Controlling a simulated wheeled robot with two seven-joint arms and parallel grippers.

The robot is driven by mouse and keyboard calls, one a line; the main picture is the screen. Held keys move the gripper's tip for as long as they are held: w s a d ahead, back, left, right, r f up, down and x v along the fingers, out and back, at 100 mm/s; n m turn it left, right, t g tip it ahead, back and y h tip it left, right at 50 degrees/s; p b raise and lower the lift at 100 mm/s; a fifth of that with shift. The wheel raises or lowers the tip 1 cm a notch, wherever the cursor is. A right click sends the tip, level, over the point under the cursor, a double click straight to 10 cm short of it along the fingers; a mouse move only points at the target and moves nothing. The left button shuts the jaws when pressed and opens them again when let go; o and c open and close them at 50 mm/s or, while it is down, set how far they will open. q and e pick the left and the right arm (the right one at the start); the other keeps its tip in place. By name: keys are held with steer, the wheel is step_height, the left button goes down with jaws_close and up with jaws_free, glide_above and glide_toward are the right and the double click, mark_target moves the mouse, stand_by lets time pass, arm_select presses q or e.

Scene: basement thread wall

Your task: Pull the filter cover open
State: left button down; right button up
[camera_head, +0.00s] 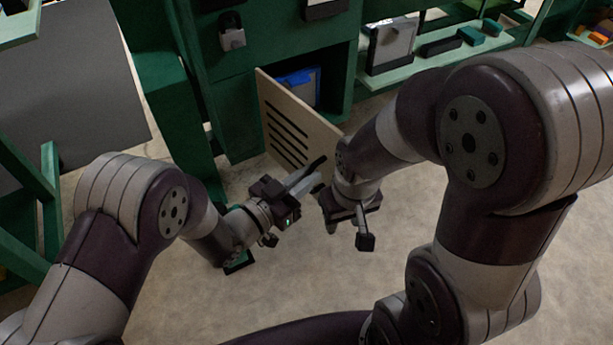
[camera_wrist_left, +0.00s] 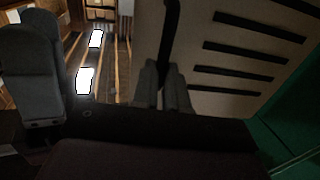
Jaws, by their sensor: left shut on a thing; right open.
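The filter cover (camera_head: 296,123), a beige panel with several dark slots, stands swung out at an angle from the low green cabinet. A blue item (camera_head: 297,79) shows in the opening behind it. My left gripper (camera_head: 307,182) is shut on the cover's black handle (camera_head: 317,164) at the near lower right side. In the left wrist view, the fingers (camera_wrist_left: 166,88) close around the dark handle bar (camera_wrist_left: 171,35), beside the slotted cover (camera_wrist_left: 212,75). My right gripper (camera_head: 348,228) is open and empty, just right of and below the left gripper.
The green cabinet (camera_head: 270,40) has a grey padlock (camera_head: 231,33) above the cover. A pale green shelf (camera_head: 425,56) at the right holds a framed panel and small blocks. A green frame (camera_head: 42,200) stands at the left. The concrete floor (camera_head: 310,285) in front is clear.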

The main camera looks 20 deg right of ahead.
arm_select(q)
steer(key=c, duration=1.4)
jaws_free()
steer(key=shift+w+a+r, duration=0.1)
steer(key=shift+w+r, duration=0.1)
steer(key=shift+w, duration=0.1)
steer(key=shift+o, duration=1.1)
steer(key=shift+w+f, duration=0.1)
steer(key=shift+f, duration=0.05)
steer(key=p+v, duration=0.2)
steer(key=v, duration=1)
steer(key=shift+s+a+p, duration=0.25)
steer(key=shift+a+p, duration=0.05)
steer(key=shift+p, duration=0.1)
